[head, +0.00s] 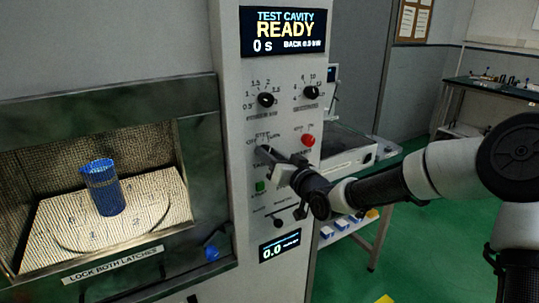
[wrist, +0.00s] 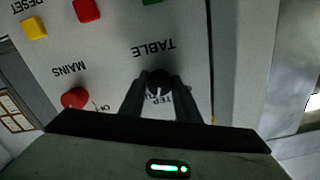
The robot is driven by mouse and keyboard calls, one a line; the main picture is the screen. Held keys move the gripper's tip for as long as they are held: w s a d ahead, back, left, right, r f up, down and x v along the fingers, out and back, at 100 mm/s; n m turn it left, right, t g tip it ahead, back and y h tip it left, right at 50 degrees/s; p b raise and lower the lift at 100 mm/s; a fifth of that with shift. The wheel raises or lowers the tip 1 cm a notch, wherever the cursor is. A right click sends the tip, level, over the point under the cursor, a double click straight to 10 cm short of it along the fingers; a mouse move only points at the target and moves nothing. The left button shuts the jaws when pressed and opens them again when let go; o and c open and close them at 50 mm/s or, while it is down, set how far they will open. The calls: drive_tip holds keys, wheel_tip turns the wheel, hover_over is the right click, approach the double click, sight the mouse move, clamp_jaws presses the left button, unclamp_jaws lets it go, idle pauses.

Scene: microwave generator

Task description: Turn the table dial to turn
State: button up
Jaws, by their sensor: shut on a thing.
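The table dial (wrist: 158,82) is a small dark round knob with a white mark, above the upside-down word TABLE in the panel's own order. My gripper (wrist: 160,98) has one finger on each side of the knob and is shut on it. The mark points toward the STEP and TURN lettering, but the fingers partly cover those labels and I cannot tell which it meets. In the head view my gripper (head: 268,153) reaches the grey control panel (head: 230,110) from the right and hides most of the dial. A blue cup (head: 106,190) stands on the turntable (head: 150,212) in the cavity.
The display (head: 283,32) reads READY and 0 s. Two black knobs (head: 266,99) sit above the dial. A red mains knob (wrist: 74,98) is close beside my gripper; a green button (head: 261,186) is below the dial.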

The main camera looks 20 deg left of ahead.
drive_tip(key=m, duration=0.4)
drive_tip(key=shift+m+p, duration=0.3)
drive_tip(key=shift+m, duration=0.1)
idle(0.4)
drive_tip(key=o, duration=1)
drive_tip(key=shift+o, duration=0.2)
drive_tip(key=p+v, duration=0.1)
drive_tip(key=v, duration=1.6)
drive_tip(key=shift+s+p, duration=0.25)
drive_tip(key=shift+p, duration=0.1)
drive_tip(key=shift+d, duration=0.1)
